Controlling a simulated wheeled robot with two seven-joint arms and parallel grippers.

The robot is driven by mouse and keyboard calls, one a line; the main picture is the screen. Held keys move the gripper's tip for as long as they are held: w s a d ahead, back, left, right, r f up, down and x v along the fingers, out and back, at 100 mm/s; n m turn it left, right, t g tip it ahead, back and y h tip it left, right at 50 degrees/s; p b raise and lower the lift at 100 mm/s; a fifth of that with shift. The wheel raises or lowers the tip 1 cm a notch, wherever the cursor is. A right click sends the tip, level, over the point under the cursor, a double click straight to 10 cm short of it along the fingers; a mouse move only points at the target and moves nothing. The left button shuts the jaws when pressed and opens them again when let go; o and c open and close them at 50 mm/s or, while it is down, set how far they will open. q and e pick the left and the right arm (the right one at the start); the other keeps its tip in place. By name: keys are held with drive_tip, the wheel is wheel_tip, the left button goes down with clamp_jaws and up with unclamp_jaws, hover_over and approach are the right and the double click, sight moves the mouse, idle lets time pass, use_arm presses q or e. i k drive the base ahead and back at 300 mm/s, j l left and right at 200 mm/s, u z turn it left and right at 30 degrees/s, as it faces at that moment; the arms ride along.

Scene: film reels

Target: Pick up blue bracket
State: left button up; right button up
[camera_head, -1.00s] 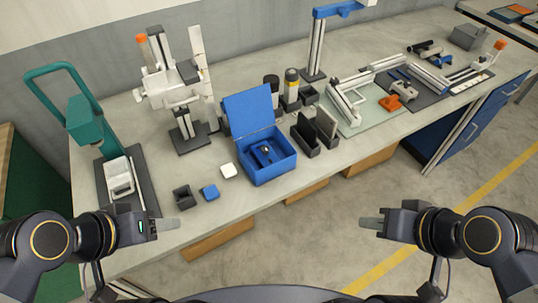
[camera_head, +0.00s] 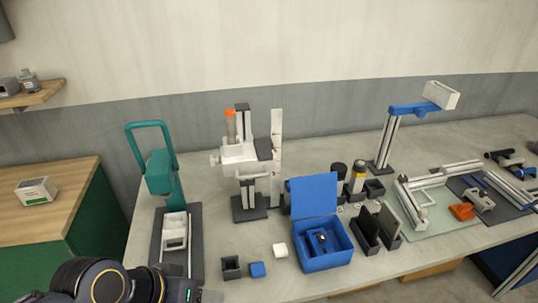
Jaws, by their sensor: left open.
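A small blue block (camera_head: 257,269) lies on the bench near its front edge, beside a small dark open holder (camera_head: 231,267). An open blue box (camera_head: 325,258) stands to its right with its lid raised. A small blue and dark piece (camera_head: 318,238) sits inside the box; its shape is hard to make out. I cannot tell which blue piece is the bracket. My left gripper (camera_head: 212,295) is at the bottom edge, left of and below the small blue block, open and apart from it. My right gripper is out of view.
A teal press (camera_head: 159,172) and a white-and-grey stand (camera_head: 243,160) rise behind. A white block (camera_head: 280,250) lies beside the box. Dark upright holders (camera_head: 368,233) stand right of the box. A blue-armed stand (camera_head: 412,109) is at the back right. Bare bench lies around the small blocks.

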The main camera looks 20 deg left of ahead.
sight(325, 248)
drive_tip(key=i+l, duration=0.2)
drive_tip(key=l, duration=0.15)
drive_tip(key=i+l+z, duration=0.1)
drive_tip(key=l, duration=0.25)
drive_tip(key=i+l, duration=0.25)
drive_tip(key=l, duration=0.1)
